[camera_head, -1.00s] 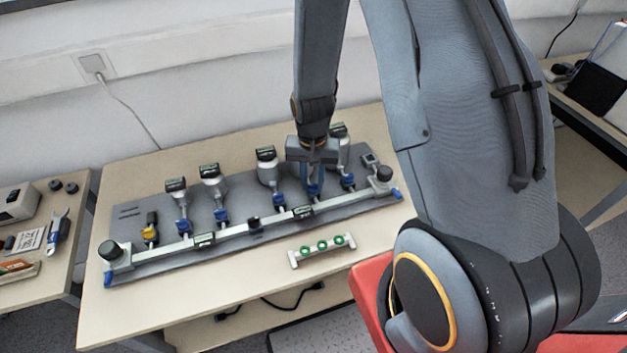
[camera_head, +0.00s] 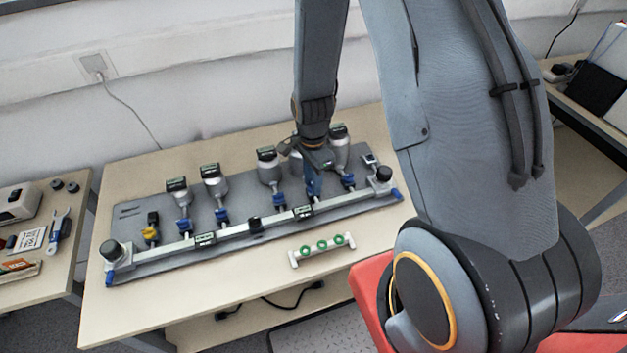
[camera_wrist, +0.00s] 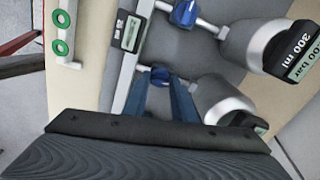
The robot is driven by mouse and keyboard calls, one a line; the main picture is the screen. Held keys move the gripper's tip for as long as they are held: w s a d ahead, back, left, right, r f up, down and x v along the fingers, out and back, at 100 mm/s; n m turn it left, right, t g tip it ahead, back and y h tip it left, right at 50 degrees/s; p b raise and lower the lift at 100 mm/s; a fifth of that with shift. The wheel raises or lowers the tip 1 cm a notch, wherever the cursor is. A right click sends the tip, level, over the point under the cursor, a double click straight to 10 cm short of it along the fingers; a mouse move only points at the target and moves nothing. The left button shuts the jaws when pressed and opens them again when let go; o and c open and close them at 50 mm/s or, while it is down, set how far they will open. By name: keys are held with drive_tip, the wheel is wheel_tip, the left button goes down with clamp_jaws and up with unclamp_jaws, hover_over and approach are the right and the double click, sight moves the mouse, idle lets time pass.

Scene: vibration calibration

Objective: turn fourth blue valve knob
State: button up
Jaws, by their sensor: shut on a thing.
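A row of small blue valve knobs runs along the metal pipe on the grey panel (camera_head: 150,213). From the left, the first blue knob (camera_head: 183,225), the second (camera_head: 221,215) and the third (camera_head: 277,200) are uncovered. My gripper (camera_head: 313,192) points down at the fourth blue knob and is shut on it. In the head view the blue fingers mostly hide this knob. In the wrist view the fourth blue knob (camera_wrist: 160,74) shows between the fingertips. A neighbouring blue knob (camera_wrist: 184,12) shows at the top. The last blue knob (camera_head: 348,182) is just right of my gripper.
Grey bottles with dark displays, such as this bottle (camera_head: 213,184), stand behind the knobs; one (camera_wrist: 225,98) is close beside my fingers. A yellow knob (camera_head: 149,236) is at the left. A white rack with green rings (camera_head: 322,248) lies in front of the pipe.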

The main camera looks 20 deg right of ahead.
drive_tip(key=shift+m, duration=1.1)
drive_tip(key=o, duration=1)
drive_tip(key=shift+o, duration=0.2)
drive_tip(key=shift+r+b, duration=0.8)
drive_tip(key=shift+r, duration=3.15)
